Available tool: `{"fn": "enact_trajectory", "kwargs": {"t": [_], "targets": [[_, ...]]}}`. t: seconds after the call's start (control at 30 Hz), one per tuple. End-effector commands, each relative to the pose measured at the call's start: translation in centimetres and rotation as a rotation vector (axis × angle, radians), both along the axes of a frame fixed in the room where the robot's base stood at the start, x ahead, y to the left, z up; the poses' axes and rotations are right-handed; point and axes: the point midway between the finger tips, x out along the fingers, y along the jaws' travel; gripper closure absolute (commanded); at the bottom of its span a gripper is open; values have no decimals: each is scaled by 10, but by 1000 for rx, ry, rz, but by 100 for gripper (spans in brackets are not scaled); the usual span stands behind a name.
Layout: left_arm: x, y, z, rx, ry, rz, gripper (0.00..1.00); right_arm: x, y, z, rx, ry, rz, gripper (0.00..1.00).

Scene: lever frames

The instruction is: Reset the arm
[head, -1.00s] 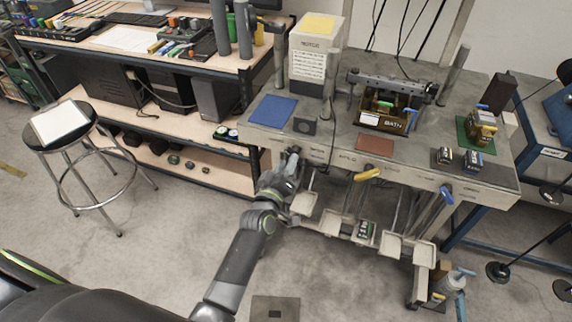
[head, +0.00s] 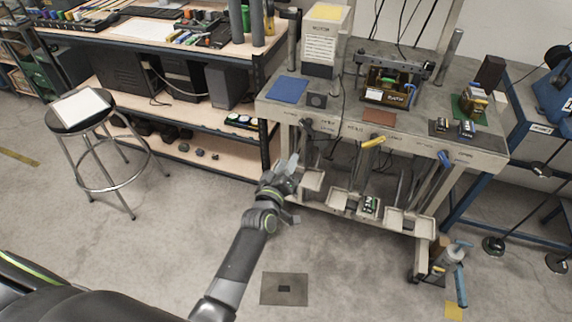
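My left gripper (head: 294,189) is in front of and below the left front edge of the grey workbench. Its two fingers look spread, with nothing visible between them. Three levers hang at the bench front: a dark-handled one (head: 307,128) at the left, a yellow-handled one (head: 373,142) in the middle, and a blue-handled one (head: 444,159) at the right. The gripper is below the dark handle and appears apart from it. The yellow and blue handles are tilted. My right gripper is not in view.
Small trays (head: 340,200) sit low under the bench front, close to my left gripper. A stool (head: 83,112) with a white sheet stands at the left. A floor plate (head: 284,289) lies in front. The floor between stool and arm is clear.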

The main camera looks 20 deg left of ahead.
Motion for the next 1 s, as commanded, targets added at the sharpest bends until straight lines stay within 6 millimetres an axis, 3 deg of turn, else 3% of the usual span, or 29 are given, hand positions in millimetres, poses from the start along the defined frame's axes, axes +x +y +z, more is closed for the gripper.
{"fn": "enact_trajectory", "kwargs": {"t": [0.27, 0.37, 0.47, 0.6, 0.77, 0.9, 1.0], "targets": [[-1, 1, -4, 4, 8, 0, 64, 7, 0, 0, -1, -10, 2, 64], [-8, 4, -29, 36, 62, -3, 64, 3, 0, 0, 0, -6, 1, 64], [-26, 10, -79, 104, 170, -13, 64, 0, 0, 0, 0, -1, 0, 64], [-75, 26, -172, 230, 381, -45, 64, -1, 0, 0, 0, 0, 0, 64], [-152, 46, -267, 367, 623, -104, 64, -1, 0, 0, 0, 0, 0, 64], [-234, 66, -335, 470, 828, -170, 64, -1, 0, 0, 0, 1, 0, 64], [-299, 81, -374, 537, 972, -226, 64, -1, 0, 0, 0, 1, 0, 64]]}}
